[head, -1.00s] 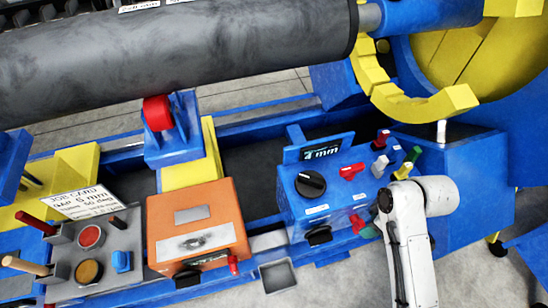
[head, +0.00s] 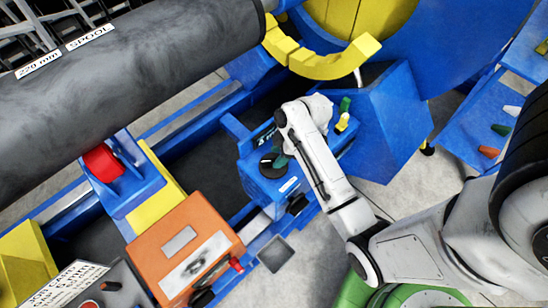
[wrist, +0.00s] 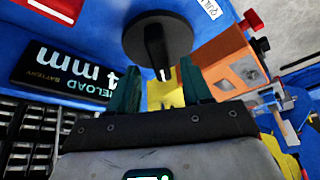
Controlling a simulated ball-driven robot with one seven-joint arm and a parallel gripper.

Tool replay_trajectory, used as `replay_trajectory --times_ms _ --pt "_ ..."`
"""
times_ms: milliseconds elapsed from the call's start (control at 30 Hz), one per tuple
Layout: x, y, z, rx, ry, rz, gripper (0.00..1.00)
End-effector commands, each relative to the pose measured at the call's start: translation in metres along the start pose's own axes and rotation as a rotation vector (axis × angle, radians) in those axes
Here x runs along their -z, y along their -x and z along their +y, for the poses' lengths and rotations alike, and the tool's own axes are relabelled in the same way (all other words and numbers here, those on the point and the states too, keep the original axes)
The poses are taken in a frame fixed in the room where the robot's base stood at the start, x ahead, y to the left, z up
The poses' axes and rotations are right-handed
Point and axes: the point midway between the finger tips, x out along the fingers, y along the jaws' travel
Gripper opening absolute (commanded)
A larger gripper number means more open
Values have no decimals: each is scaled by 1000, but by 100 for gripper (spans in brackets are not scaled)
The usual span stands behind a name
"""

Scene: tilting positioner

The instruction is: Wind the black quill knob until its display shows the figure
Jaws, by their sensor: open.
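The black quill knob (head: 268,166) sits on top of the blue control box (head: 262,186). In the wrist view the knob (wrist: 157,40) is a round dial with a raised grip bar, just beyond my fingertips. My gripper (wrist: 160,82) is open, its teal fingers apart and pointing at the knob, with nothing visibly held. In the head view my gripper (head: 281,154) is right beside the knob, partly hidden by my arm. The display (wrist: 70,75) shows a figure, seemingly 4, and "mm"; a finger partly covers the figure. In the head view the display (head: 266,136) is mostly hidden.
A job card (head: 68,286) is cut off at bottom left and reads 5 mm. An orange box (head: 185,248) stands left of the control box. A yellow-green lever (head: 342,121) stands behind my arm. The large grey spool (head: 130,80) spans the upper left.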

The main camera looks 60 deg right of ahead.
Motion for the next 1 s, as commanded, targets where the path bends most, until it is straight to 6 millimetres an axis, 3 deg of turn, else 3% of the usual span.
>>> replay_trajectory --times_ms 233,600,1000 --pt "0 -26 0 0 0 0 49" --pt "0 -30 0 -1 1 0 48" --pt "0 -30 0 -1 0 0 10"
